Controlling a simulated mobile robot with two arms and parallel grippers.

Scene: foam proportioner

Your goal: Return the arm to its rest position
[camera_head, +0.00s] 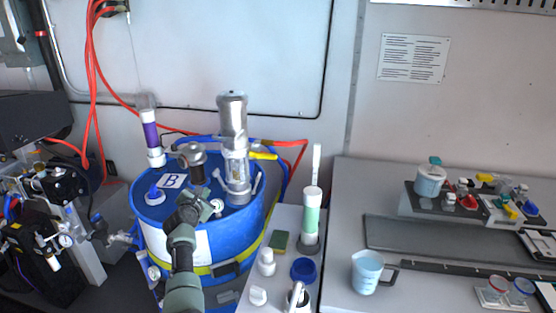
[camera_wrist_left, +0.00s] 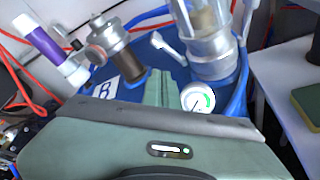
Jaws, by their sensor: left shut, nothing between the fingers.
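My left arm rises from the bottom of the head view, and its left gripper (camera_head: 197,205) is over the front of the blue drum (camera_head: 235,240) marked B. In the left wrist view the left gripper's grey-green fingers (camera_wrist_left: 165,88) are together with nothing between them. A round gauge (camera_wrist_left: 197,97) lies just right of the fingers there. Whether the fingers touch the drum's fittings cannot be told. My right gripper is in neither view.
On the drum stand a clear-bodied metal pump (camera_head: 234,150) and a dark cylindrical fitting (camera_head: 196,165); a purple tube (camera_head: 150,135) stands beside them. Red hoses (camera_head: 92,80) hang left. The bench at right holds a green-white tube (camera_head: 312,215), a jug (camera_head: 367,272) and a blue cap (camera_head: 304,269).

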